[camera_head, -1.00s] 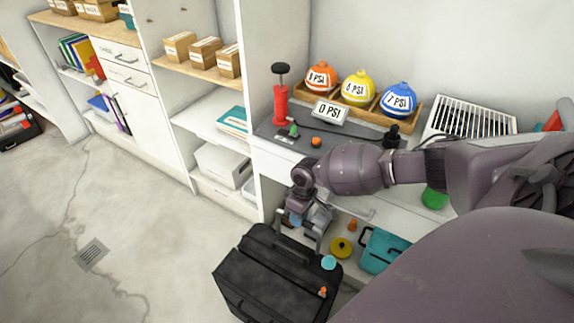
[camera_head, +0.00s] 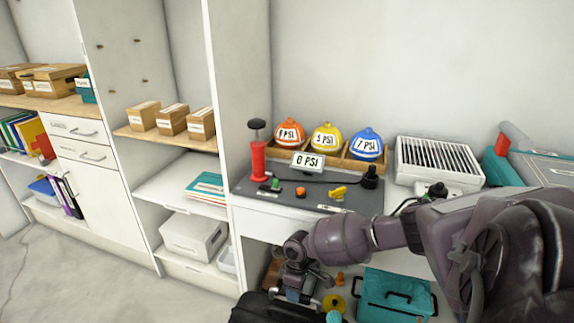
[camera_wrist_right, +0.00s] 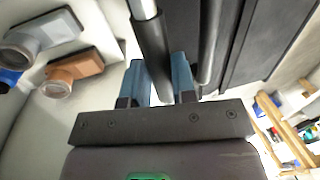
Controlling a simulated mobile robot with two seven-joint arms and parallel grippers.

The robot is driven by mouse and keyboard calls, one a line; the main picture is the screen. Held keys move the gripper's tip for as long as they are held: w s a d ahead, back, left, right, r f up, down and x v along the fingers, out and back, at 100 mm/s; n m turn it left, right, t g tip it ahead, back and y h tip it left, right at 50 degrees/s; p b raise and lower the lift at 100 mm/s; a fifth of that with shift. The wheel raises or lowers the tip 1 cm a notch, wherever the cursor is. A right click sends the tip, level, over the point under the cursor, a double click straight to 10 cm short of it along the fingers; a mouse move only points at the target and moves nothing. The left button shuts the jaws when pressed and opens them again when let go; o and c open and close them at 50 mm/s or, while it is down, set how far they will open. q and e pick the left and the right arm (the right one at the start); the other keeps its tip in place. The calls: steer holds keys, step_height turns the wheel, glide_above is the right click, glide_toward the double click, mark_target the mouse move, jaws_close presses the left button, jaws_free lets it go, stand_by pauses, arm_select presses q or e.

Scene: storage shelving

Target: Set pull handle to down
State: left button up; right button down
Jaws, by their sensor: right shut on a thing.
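The black case (camera_head: 258,308) stands on the floor at the bottom of the head view, partly cut off by the picture edge. Its pull handle shows in the right wrist view as a rod (camera_wrist_right: 152,48) with a dark sleeve and a light metal end, running between the fingers. My right gripper (camera_head: 294,292) is low beside the shelf front, at the case. In the right wrist view its blue fingers (camera_wrist_right: 160,82) are shut on the pull handle. How far the handle stands out of the case is mostly hidden by my arm. My left gripper is not in view.
A counter (camera_head: 262,210) holds a red hand pump (camera_head: 258,158), several coloured domes and a gauge sign (camera_head: 308,161). A teal case (camera_head: 396,295) and a yellow disc (camera_head: 333,303) lie on the lower shelf, close to my right gripper. Open floor (camera_head: 110,285) lies to the left.

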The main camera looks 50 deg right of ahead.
steer(key=shift+f, duration=0.1)
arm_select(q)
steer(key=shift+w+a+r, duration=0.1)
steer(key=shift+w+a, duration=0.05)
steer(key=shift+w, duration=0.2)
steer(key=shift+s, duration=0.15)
arm_select(e)
steer(key=c, duration=0.9)
jaws_free()
steer(key=shift+f, duration=0.15)
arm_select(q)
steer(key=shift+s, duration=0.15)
arm_select(e)
steer(key=shift+r, duration=0.2)
steer(key=shift+w+d+r, duration=0.1)
steer(key=shift+r, duration=0.25)
arm_select(q)
steer(key=p, duration=0.3)
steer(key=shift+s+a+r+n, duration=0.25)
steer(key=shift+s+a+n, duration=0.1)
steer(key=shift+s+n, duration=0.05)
arm_select(e)
steer(key=r, duration=0.3)
steer(key=d+r, duration=0.1)
steer(key=r, duration=0.5)
steer(key=shift+w+d+r, duration=0.25)
steer(key=shift+d+r, duration=0.1)
